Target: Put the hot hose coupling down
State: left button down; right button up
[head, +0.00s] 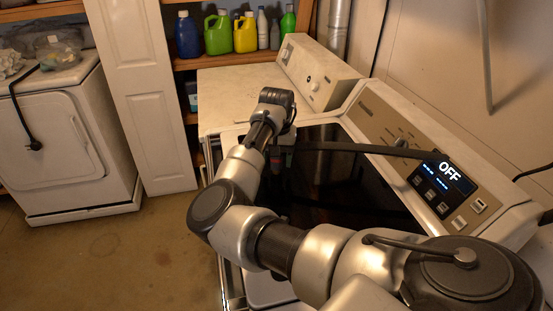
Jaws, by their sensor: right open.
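My right arm comes in from the lower right, and its wrist bends down over the dark-topped machine. My right gripper (281,150) is open, small and partly hidden behind my own forearm. A small red piece (277,161), possibly the hot hose coupling, shows just below the gripper, close to the dark top. I cannot tell whether it touches the fingers or rests on the surface. A long dark band (350,148) runs from beside the gripper toward the display; I cannot tell whether it is a hose. My left gripper is not in view.
The machine has a glossy dark top (350,190) and a raised control panel with a lit display (444,180) reading OFF. A white machine (235,90) stands behind it. Several bottles (218,35) fill the back shelf. Another white machine (70,140) stands left, across open floor (110,260).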

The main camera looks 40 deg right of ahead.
notch_tip(320, 180, up, 11)
jog(key=shift+f+b, duration=0.1)
jog(key=shift+b, duration=0.6)
jog(key=shift+r, duration=0.5)
